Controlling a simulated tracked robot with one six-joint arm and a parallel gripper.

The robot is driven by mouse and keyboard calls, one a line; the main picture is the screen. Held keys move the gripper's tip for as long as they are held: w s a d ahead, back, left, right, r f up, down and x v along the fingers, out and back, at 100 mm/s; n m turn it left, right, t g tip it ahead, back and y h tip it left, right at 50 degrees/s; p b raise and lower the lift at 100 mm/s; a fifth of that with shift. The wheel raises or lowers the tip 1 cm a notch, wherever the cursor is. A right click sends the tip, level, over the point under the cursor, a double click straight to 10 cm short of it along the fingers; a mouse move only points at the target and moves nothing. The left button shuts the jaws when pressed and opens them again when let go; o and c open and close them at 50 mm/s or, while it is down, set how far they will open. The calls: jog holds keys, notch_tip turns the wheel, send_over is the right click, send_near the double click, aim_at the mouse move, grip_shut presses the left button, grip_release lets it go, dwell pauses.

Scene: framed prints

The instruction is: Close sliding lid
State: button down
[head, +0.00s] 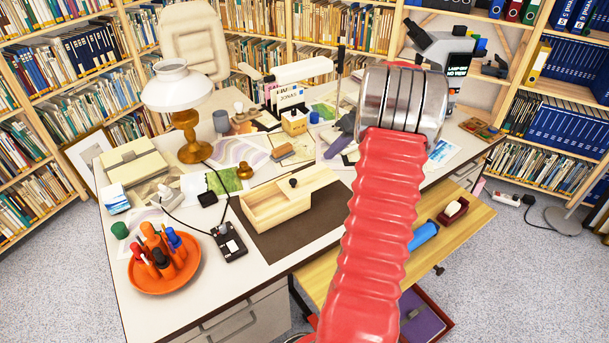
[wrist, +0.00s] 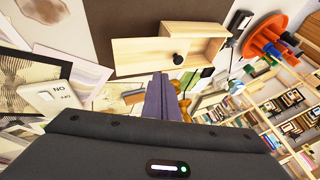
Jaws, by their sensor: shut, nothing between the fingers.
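The light wooden box (head: 265,217) stands on a dark brown mat on the desk, its left part open from above. Its flat wooden lid (head: 317,185) is slid out toward the right, with a black knob (head: 292,183) near the lid's left end. In the wrist view the box (wrist: 196,30), lid (wrist: 138,57) and knob (wrist: 180,59) are above my fingertips. My gripper (head: 332,154) has purple fingers, shut and empty, behind the lid and apart from it. The fingers also show in the wrist view (wrist: 161,79). My red arm hides part of the desk.
An orange tray of pens (head: 150,283) and a black device with a cord (head: 230,243) lie left of the box. A brass lamp (head: 187,135) stands behind left. Stamps and papers lie behind the box. The mat (head: 300,238) is bare in front of it.

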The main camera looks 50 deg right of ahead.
jog(key=shift+s+d+f, duration=0.15)
jog(key=shift+d, duration=0.1)
send_near(305, 185)
jog(key=w+f, duration=0.1)
jog(key=w+d+f, duration=0.1)
jog(key=w, duration=0.1)
jog(key=shift+d, duration=0.1)
jog(key=a, duration=0.1)
jog(key=w+a+f, duration=0.1)
jog(key=shift+w+a, duration=0.2)
jog(key=shift+a, duration=0.1)
jog(key=shift+w+a+f, duration=0.1)
jog(key=shift+w+a, duration=0.15)
jog(key=shift+a, duration=0.35)
